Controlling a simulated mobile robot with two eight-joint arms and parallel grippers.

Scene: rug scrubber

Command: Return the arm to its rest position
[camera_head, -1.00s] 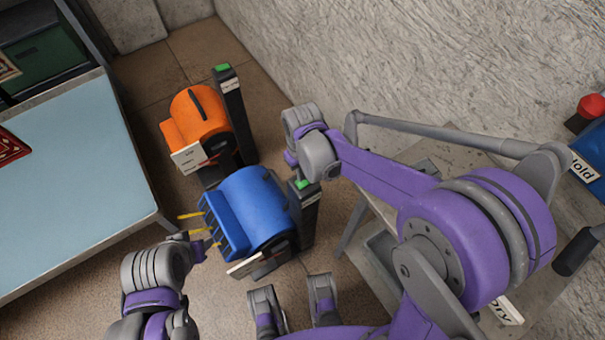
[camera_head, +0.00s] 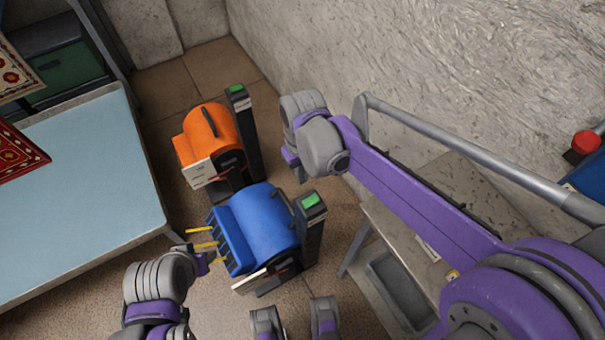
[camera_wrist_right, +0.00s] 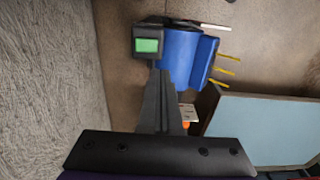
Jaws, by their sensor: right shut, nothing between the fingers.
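My right arm (camera_head: 415,195) comes in from the right in the head view. Its grey wrist (camera_head: 322,146) is above the floor, near the wall and to the right of the machines. My right gripper's dark fingers (camera_wrist_right: 160,85) show in the right wrist view, together and empty, in front of the blue machine (camera_wrist_right: 180,52). The fingers are hard to make out in the head view. My left wrist (camera_head: 155,282) is at the lower left, beside the blue machine's yellow prongs.
The blue scrubber (camera_head: 262,222) and the orange scrubber (camera_head: 212,138) stand on the tiled floor, each by a post with a green button. A pale blue table (camera_head: 85,180) is at left. A grey bench (camera_head: 470,190) is under my right arm. The wall (camera_head: 440,70) is close behind.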

